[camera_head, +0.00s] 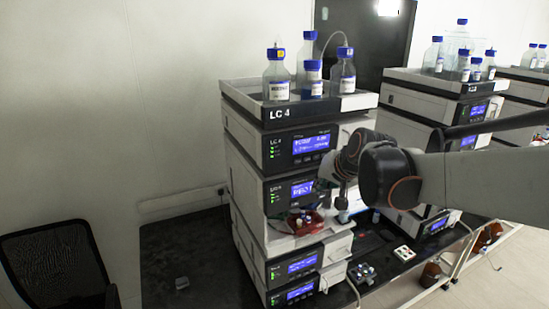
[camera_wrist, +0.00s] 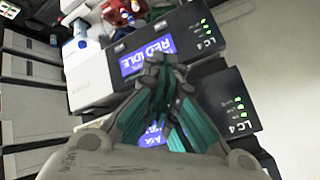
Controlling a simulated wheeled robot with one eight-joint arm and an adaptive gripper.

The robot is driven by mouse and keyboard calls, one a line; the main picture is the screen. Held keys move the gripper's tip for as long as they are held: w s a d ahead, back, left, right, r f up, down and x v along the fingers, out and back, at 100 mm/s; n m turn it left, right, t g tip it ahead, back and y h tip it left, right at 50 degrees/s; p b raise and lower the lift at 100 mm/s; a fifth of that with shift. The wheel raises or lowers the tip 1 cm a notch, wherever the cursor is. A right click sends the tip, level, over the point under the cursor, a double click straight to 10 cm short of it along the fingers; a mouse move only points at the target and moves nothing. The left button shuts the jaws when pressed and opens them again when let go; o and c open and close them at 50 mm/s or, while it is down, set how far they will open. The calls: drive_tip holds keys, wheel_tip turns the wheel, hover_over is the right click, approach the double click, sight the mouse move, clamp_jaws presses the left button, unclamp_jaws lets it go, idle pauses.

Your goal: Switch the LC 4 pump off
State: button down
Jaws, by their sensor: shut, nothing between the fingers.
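The module below has another blue screen (camera_head: 302,190). In the wrist view a blue screen (camera_wrist: 147,57) reads RED IDLE, beside an LC 4 label and green lights. A second LC 4 panel (camera_wrist: 236,108) has its screen partly hidden behind my fingers. My gripper (camera_wrist: 165,64) is shut and empty, close in front of these panels; contact cannot be told.
Bottles with blue caps (camera_head: 277,80) stand in the top tray. A red item (camera_head: 305,222) sits in the open bay below. Another stack (camera_head: 425,98) stands to the right. A black chair (camera_head: 58,262) is at lower left. The bench (camera_head: 200,255) left of the stack is mostly clear.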

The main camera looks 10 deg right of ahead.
drive_tip(key=shift+w, duration=0.15)
drive_tip(key=w+a, duration=0.2)
drive_tip(key=w, duration=0.6)
drive_tip(key=shift+a+b, duration=0.35)
drive_tip(key=shift+b, duration=0.1)
drive_tip(key=shift+w, duration=0.2)
idle(1.1)
drive_tip(key=shift+w+a, duration=0.15)
drive_tip(key=shift+w, duration=0.15)
drive_tip(key=shift+w+a, duration=0.1)
drive_tip(key=shift+w, duration=0.25)
idle(0.6)
drive_tip(key=shift+s, duration=0.15)
idle(0.3)
drive_tip(key=shift+s+d+b, duration=0.3)
drive_tip(key=shift+s, duration=0.4)
drive_tip(key=shift+s+d, duration=0.25)
drive_tip(key=shift+s, duration=0.6)
drive_tip(key=shift+s+d, duration=0.2)
drive_tip(key=shift+s, duration=0.6)
drive_tip(key=shift+s+d, duration=0.25)
drive_tip(key=shift+s, duration=0.6)
